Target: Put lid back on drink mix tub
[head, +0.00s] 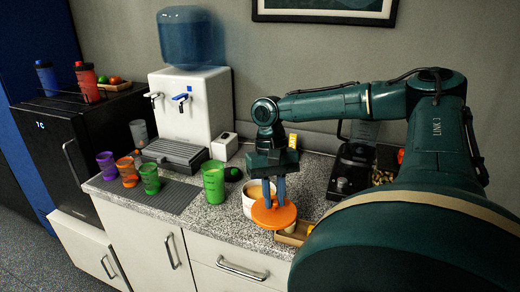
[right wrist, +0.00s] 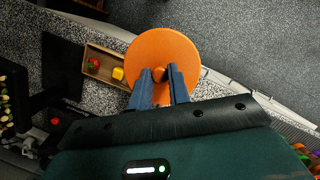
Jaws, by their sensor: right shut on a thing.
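My right gripper (head: 274,192) is shut on the knob of a round orange lid (head: 287,217). It holds the lid above the front part of the counter. In the right wrist view the fingers (right wrist: 160,80) close around the knob of the lid (right wrist: 143,50). The white tub (head: 248,204), with tan contents showing at its top, stands on the counter just behind and left of the lid. The lid and gripper cover part of the tub. The lid is apart from the tub's rim. In the right wrist view the tub does not show. My left gripper is not in view.
A tall green cup (head: 214,184) stands left of the tub, near a dark round item (head: 233,174). A wooden tray (right wrist: 93,66) holds small red and yellow items close to the lid's right. A water dispenser (head: 200,105) stands behind. Small cups stand on a grey mat (head: 170,198).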

